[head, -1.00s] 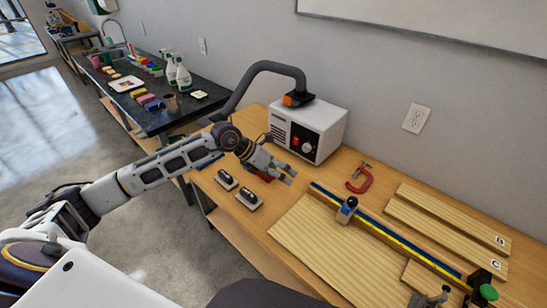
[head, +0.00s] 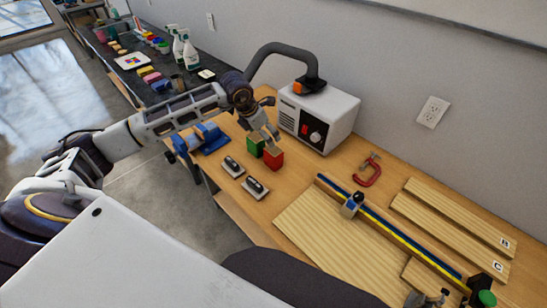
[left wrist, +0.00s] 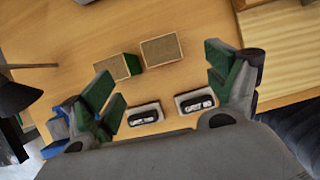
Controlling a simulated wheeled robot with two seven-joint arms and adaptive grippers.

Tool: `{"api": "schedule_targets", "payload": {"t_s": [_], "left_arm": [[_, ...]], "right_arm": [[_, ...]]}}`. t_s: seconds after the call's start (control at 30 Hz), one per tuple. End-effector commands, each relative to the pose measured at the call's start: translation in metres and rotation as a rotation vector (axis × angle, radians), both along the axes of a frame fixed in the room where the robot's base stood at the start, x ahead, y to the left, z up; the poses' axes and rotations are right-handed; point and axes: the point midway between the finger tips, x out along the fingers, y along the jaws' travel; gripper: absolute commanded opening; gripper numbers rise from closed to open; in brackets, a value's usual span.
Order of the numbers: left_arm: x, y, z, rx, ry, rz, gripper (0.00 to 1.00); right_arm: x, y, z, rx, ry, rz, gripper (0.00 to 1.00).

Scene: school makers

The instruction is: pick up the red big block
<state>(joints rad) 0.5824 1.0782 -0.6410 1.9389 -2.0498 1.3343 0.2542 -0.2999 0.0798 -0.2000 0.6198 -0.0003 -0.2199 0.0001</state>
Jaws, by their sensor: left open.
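The red block (head: 273,159) stands on the wooden workbench, beside a green block (head: 256,146) of similar size. In the left wrist view, the red block's tan top (left wrist: 161,48) appears right of the green block (left wrist: 118,67); its red sides are not visible there. My left gripper (head: 262,132) is open and empty, pointing down just above and behind the blocks in the head view. In the left wrist view, its spread fingers (left wrist: 160,77) frame the space below the blocks.
Two black-handled sanding blocks (head: 233,166) (head: 256,188) lie in front of the blocks. A blue vise (head: 207,138) is left, a white machine with a hose (head: 318,118) behind right. A red clamp (head: 367,172) and wooden boards (head: 335,235) lie to the right.

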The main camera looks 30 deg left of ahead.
Motion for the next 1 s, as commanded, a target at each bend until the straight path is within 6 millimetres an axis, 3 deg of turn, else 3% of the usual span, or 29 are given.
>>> {"api": "schedule_targets", "payload": {"t_s": [0.6, 1.0], "left_arm": [[0.025, -0.011, -0.067, -0.002, 0.002, 0.000, 0.88], [0.028, -0.011, -0.075, -0.001, -0.001, 0.000, 0.88]], "right_arm": [[0.000, 0.001, 0.010, 0.001, 0.000, -0.001, 0.40], [0.000, 0.001, 0.010, 0.001, 0.000, -0.001, 0.40]]}}
